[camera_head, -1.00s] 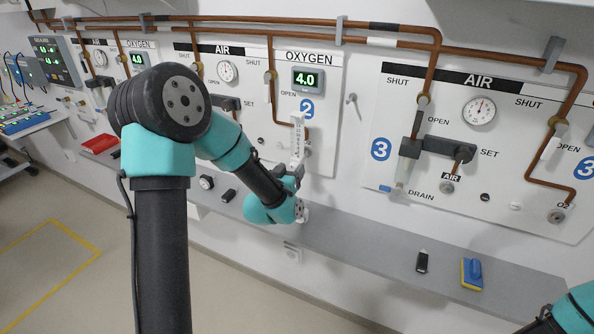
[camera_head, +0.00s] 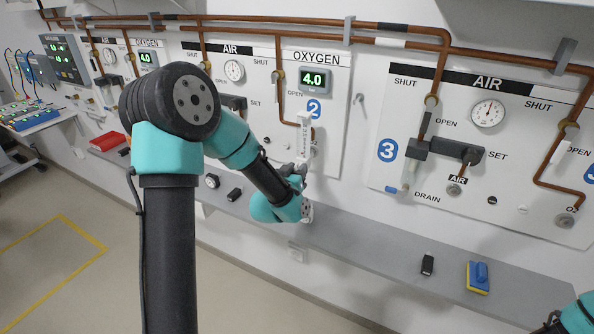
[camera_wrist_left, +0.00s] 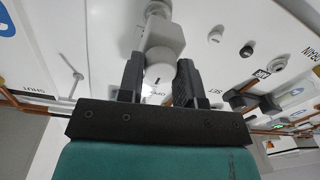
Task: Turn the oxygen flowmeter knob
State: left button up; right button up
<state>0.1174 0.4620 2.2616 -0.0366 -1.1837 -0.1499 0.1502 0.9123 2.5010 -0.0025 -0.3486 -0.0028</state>
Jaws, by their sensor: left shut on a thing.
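My left gripper (camera_head: 299,176) is at the bottom of the flowmeter. In the left wrist view its two dark fingers (camera_wrist_left: 160,82) stand on either side of the knob and are shut on it. In the head view the gripper hides the knob. A dark end of my right arm, probably its gripper (camera_head: 550,324), shows at the lower right edge; its fingers are unclear.
A grey shelf (camera_head: 390,250) runs below the panels, carrying a black object (camera_head: 428,264) and a blue-yellow block (camera_head: 478,277). Copper pipes (camera_head: 438,65) run along the wall above. A green display (camera_head: 315,81) reads 4.0. Panel 3 (camera_head: 480,150) stands to the right.

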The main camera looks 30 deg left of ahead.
pick_arm(q)
jog(key=shift+m, duration=1.4)
jog(key=o, duration=0.9)
jog(key=shift+o, duration=0.2)
jog(key=shift+s, duration=0.1)
